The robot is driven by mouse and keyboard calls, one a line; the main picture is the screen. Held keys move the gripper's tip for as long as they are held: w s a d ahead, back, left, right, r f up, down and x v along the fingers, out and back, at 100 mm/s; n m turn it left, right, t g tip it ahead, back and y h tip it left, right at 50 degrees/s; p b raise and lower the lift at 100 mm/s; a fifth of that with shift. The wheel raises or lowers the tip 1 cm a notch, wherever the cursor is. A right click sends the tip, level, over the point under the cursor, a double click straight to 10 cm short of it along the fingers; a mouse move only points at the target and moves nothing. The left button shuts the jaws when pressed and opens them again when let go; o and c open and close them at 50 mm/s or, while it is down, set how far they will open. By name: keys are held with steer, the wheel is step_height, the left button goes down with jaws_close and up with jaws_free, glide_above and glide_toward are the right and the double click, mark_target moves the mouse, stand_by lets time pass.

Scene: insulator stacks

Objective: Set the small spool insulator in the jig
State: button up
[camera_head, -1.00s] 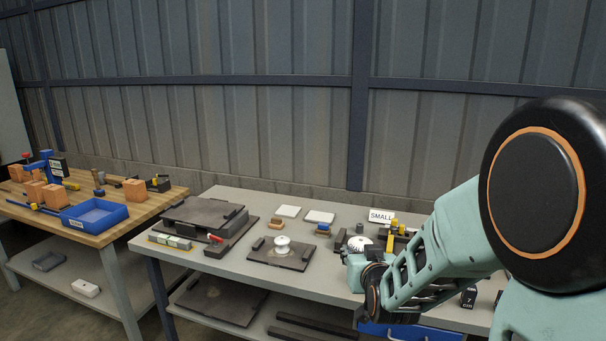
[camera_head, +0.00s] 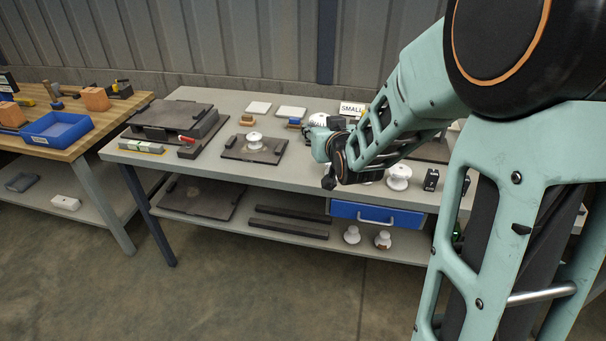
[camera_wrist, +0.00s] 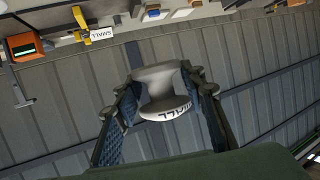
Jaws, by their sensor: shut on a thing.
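My gripper (camera_wrist: 160,115) is shut on a white spool insulator (camera_wrist: 158,80), which sits between its two fingers in the wrist view. Its end face carries dark letters, of which "LL" can be read. In the head view the held insulator (camera_head: 317,119) shows just above my wrist, over the grey table; my gripper's fingers are mostly hidden there. A dark flat plate (camera_head: 235,154) that looks like the jig lies left of my gripper, with a white spool (camera_head: 254,141) standing upright on it. The held insulator is apart from that plate.
A "SMALL" card (camera_head: 352,108) stands behind my gripper. A larger white spool (camera_head: 399,177) and black blocks (camera_head: 431,180) stand right of it. A dark stepped fixture (camera_head: 168,122) with a red handle is at left. White pads (camera_head: 292,113) lie at the back.

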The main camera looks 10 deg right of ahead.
steer(key=w+a+f+n+y+b, duration=0.1)
steer(key=w+a+f+b, duration=0.1)
steer(key=f+b, duration=0.4)
steer(key=w+a+f+n+y+b, duration=0.1)
steer(key=w+a+f+b, duration=0.1)
steer(key=f+b, duration=0.4)
steer(key=b, duration=0.3)
steer(key=shift+w+a+f+y, duration=0.2)
steer(key=shift+a+f+y, duration=0.1)
steer(key=shift+a, duration=0.1)
